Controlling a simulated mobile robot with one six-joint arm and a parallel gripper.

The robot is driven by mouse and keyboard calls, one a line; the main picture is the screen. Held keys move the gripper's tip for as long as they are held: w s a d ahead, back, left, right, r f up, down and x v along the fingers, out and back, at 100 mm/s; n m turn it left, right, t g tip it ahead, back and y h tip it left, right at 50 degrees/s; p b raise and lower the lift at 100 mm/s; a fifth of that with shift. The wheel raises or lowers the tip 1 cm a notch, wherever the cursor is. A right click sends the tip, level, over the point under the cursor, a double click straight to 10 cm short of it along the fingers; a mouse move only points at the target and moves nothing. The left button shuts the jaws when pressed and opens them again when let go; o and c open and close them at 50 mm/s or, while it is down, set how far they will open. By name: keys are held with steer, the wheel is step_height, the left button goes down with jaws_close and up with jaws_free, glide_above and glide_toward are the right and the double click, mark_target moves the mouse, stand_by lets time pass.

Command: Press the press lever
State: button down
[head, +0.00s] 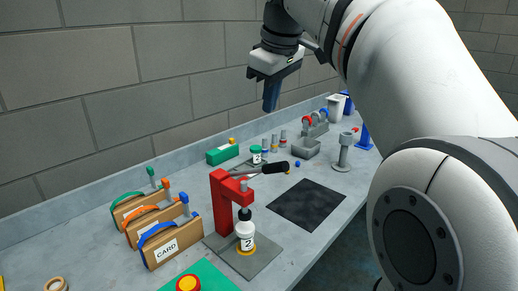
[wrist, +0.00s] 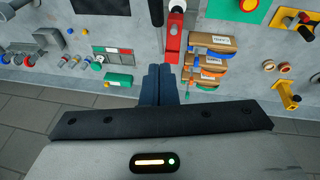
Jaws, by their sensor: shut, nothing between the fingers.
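The red press (head: 222,208) stands on a grey base plate on the bench in the head view. Its press lever (head: 272,168) has a black grip and sticks out to the right from the top of the press. A white bottle (head: 245,230) marked 2 stands under the press head. My gripper (head: 270,108) is shut and empty, pointing down, high above the bench and apart from the lever. In the wrist view the closed blue fingers (wrist: 158,70) lie just below the red press (wrist: 173,45); the lever's dark grip (wrist: 156,12) shows at the top edge.
Several brown card boxes (head: 172,243) with coloured handles stand left of the press. A black mat (head: 307,204) lies to its right. A green box (head: 222,154) is near the wall. A grey post (head: 344,152) stands farther right.

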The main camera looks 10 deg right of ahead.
stand_by(0.3)
glide_above(270, 165)
step_height(270, 165, down, 12)
steer(key=r, duration=0.1)
steer(key=shift+s+d+f+p, duration=0.1)
steer(key=shift+s+f+p, duration=0.35)
steer(key=shift+f, duration=0.5)
steer(key=shift+s, duration=0.1)
steer(key=shift+f, duration=0.1)
